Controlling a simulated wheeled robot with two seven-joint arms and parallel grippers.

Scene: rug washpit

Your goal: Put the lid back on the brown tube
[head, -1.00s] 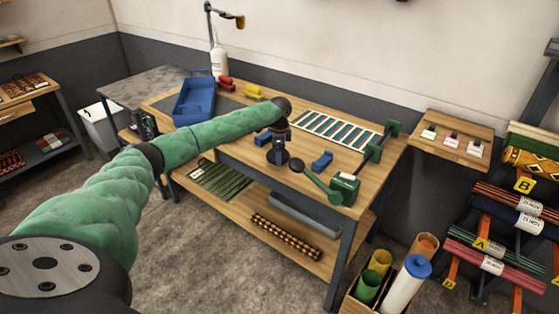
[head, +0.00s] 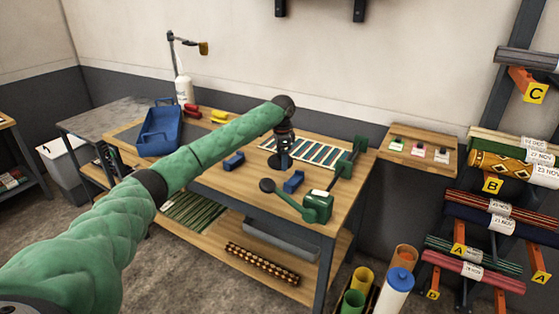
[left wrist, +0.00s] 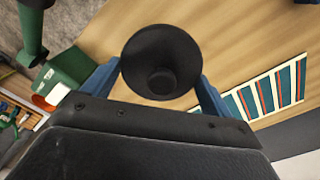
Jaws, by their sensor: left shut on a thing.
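My left gripper (head: 281,147) is above the workbench, fingers pointing down, shut on a dark, round, cup-like piece. I take this piece (head: 278,160) to be the lid. In the left wrist view the dark lid (left wrist: 161,62) sits between the two blue fingers, its hollow round face showing. An orange-brown tube (head: 404,259), which I take as the brown tube, stands upright at the lower right, its top apparently open. The lid is well away from it, up and to the left. My right gripper is not in view.
Beside the brown tube stand a yellow tube (head: 363,279), a green tube (head: 352,303) and a white tube with a blue cap (head: 397,291). A green lever device (head: 317,207) and blue blocks (head: 293,182) are on the workbench (head: 338,234). A rack of rolls (head: 490,206) is at right.

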